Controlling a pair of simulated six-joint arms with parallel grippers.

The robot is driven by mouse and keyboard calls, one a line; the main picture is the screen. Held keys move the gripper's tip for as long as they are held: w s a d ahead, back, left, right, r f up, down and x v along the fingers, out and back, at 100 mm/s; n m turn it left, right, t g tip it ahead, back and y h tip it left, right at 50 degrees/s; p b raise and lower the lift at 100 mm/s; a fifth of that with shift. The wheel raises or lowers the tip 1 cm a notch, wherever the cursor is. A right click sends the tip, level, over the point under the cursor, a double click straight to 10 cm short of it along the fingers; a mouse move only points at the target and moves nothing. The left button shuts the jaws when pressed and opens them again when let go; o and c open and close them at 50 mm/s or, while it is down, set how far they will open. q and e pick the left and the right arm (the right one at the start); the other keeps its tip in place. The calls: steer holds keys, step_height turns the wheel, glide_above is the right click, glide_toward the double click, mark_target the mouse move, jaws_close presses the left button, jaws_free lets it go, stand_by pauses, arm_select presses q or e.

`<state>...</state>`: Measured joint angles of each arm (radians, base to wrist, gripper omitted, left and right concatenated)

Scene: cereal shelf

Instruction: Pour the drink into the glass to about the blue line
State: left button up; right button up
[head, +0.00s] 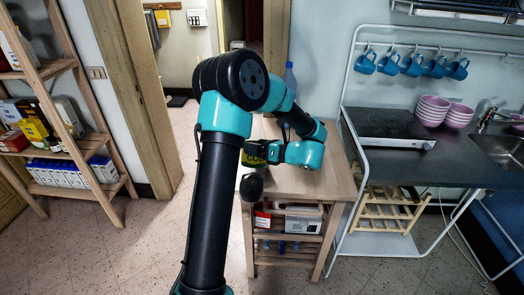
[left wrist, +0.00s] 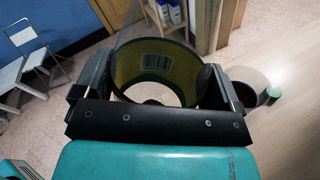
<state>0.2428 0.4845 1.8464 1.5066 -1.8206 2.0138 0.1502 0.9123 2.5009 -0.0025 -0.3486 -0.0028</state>
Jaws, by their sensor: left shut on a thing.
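My left gripper (head: 258,156) is shut on a yellow-green container with a dark rim (head: 251,155), above the left part of the small wooden table. In the left wrist view, the gripper's two fingers (left wrist: 157,82) are on either side of the container (left wrist: 156,66), whose label shows a barcode. Its contents cannot be made out. A dark round thing (left wrist: 244,95) shows just beyond the right finger, partly hidden, with a small green thing (left wrist: 274,91) beside it. I cannot make out a glass or a blue line. My right gripper is not in view.
The wooden table (head: 325,186) has clear top to the right of the gripper. A counter with a hob (head: 390,127) and pink bowls (head: 433,108) is at right. A stocked shelf (head: 72,155) is at left.

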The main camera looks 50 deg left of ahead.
arm_select(q)
steer(key=n, duration=0.2)
steer(key=shift+w+a+r+n+y, duration=0.15)
steer(key=shift+r+n+y, duration=0.15)
steer(key=shift+y, duration=0.1)
steer(key=shift+w+a+f+n+y, duration=0.1)
steer(key=shift+n+y, duration=0.05)
steer(key=shift+n, duration=0.35)
steer(key=shift+w+a+f+n+y, duration=0.1)
steer(key=shift+n+y, duration=0.05)
steer(key=shift+n, duration=0.35)
steer(key=shift+d, duration=0.1)
